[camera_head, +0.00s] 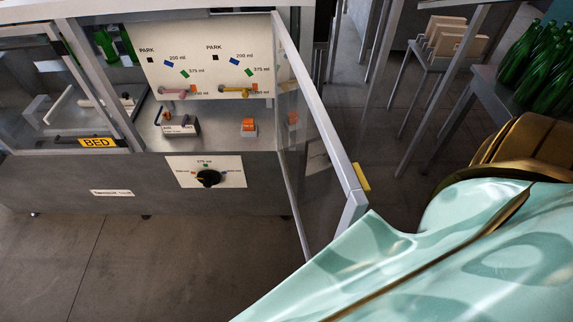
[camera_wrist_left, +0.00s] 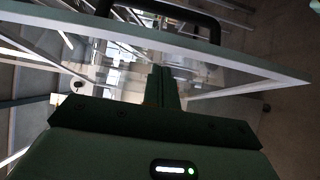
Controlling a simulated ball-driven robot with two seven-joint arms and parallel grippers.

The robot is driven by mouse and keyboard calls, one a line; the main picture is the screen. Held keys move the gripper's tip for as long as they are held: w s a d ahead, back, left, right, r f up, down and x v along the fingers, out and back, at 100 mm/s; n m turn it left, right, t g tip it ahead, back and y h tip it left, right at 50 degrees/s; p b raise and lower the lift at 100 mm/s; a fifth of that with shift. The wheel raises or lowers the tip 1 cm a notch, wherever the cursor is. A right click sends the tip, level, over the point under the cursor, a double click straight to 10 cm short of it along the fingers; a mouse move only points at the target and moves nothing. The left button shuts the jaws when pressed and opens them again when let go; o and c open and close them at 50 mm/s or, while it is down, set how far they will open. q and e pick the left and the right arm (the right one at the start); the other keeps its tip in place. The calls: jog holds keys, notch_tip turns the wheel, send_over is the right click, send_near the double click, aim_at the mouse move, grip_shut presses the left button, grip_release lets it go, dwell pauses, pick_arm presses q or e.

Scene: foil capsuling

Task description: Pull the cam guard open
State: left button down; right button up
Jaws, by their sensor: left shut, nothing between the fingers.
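The cam guard (camera_head: 327,134), a clear panel in a grey frame, stands swung out from the machine front in the head view. A yellow label (camera_head: 361,177) shows on its outer side. In the left wrist view, a clear framed panel (camera_wrist_left: 225,62) with a black bar handle (camera_wrist_left: 205,14) crosses the top. My left gripper (camera_wrist_left: 162,80) is shut and empty, its fingers in front of that panel and below the handle. I cannot tell whether they touch the panel. The left fingers do not show in the head view. My right gripper is in neither view.
Behind the open guard, a white panel (camera_head: 212,40) carries pink and yellow levers, with a black knob (camera_head: 208,178) below. A closed guard marked BED (camera_head: 97,142) is at left. Green bottles (camera_head: 540,60) and a rack (camera_head: 445,38) stand at right. The floor (camera_head: 150,260) in front is clear.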

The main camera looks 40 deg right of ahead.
pick_arm(q)
jog(key=shift+d, duration=0.1)
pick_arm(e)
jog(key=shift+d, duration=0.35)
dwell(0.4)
